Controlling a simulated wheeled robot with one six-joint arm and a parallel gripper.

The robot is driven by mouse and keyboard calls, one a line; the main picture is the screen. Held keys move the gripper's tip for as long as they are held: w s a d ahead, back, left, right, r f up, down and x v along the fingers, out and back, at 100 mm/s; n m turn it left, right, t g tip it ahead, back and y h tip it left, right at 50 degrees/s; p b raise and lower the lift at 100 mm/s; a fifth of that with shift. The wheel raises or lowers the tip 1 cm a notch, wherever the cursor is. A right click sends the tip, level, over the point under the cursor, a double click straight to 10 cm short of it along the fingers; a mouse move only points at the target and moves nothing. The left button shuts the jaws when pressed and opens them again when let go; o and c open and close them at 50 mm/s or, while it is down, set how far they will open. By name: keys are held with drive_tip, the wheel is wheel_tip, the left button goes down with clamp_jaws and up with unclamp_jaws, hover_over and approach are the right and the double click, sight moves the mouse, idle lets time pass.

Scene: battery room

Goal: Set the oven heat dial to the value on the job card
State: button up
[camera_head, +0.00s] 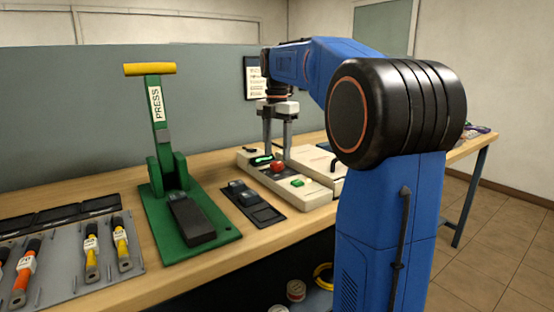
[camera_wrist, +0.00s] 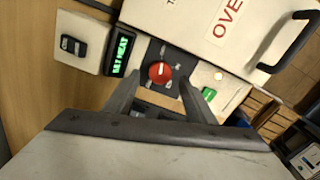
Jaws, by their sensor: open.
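The oven heat dial is a red round knob (camera_wrist: 160,72) with a white mark, on a dark panel of the cream oven (camera_head: 321,192). It also shows in the head view (camera_head: 278,166). A small display (camera_wrist: 122,42) with green letters that seem to read "SET HEAT" sits beside the dial. My gripper (camera_head: 277,150) points down over the panel, open and empty. In the wrist view its two fingers (camera_wrist: 157,90) stand on either side of the dial, apart from it as far as I can tell. A posted card (camera_head: 254,78) hangs on the grey divider; its text is too small to read.
A green button (camera_wrist: 209,93) is close to one finger. The oven lid has a black handle (camera_wrist: 288,42). A black switch (camera_wrist: 73,46) is on the casing. A green press (camera_head: 180,205) with a yellow handle stands to the left, beside a tool tray (camera_head: 66,275).

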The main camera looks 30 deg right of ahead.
sight(277, 163)
drive_tip(key=shift+f, duration=1.7)
drive_tip(key=shift+c, duration=0.5)
drive_tip(key=c, duration=0.9)
drive_tip(key=shift+c, duration=0.2)
